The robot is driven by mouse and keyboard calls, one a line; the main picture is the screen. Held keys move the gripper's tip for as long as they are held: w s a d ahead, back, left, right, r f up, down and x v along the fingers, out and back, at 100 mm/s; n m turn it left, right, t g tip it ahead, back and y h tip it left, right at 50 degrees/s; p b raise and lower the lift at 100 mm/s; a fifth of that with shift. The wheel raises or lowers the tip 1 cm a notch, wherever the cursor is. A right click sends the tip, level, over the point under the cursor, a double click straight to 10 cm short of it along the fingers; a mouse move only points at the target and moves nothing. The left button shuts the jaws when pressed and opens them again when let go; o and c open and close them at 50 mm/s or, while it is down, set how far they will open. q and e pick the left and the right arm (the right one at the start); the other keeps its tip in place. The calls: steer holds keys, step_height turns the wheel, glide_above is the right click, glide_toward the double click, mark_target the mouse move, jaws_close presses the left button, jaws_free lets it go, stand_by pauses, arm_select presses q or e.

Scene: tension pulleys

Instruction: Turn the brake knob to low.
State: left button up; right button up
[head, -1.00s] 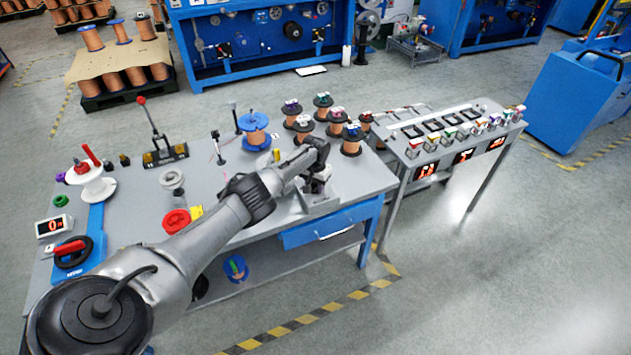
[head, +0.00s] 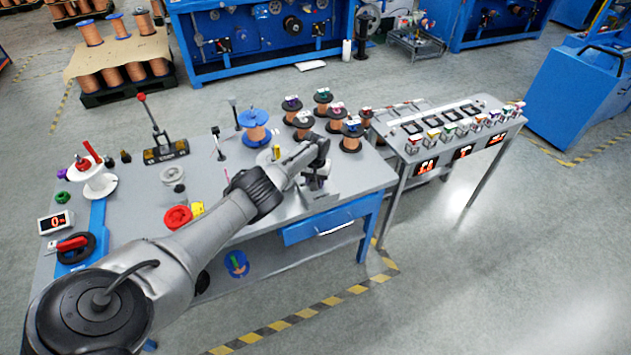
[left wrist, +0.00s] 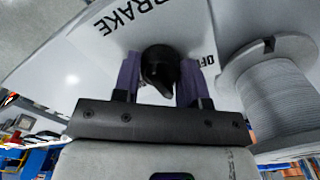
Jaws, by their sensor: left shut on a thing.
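The black brake knob (left wrist: 160,68) sits on a pale panel (left wrist: 110,55) in the left wrist view. The word BRAKE is printed beside it, and part of OFF shows on the other side. My left gripper (left wrist: 161,82) is shut on the knob, with a purple-grey finger on each side of it. In the head view my left gripper (head: 316,178) is at the bench's right part, by a grey bracket (head: 318,194), and my arm hides the knob. I see no low mark. My right gripper is not in view.
A pale spool (left wrist: 278,88) stands close beside the gripper in the left wrist view. In the head view a blue-flanged copper spool (head: 254,128) and several dark-flanged spools (head: 351,136) stand behind my gripper. A red knob (head: 178,217) lies left of my forearm.

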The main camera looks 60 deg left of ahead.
arm_select(q)
steer(key=o, duration=0.9)
steer(key=shift+r+p, duration=0.45)
steer(key=shift+r, duration=0.1)
step_height(320, 180, up, 13)
steer(key=p, duration=0.5)
steer(key=shift+f+p, duration=0.1)
steer(key=shift+p, duration=0.2)
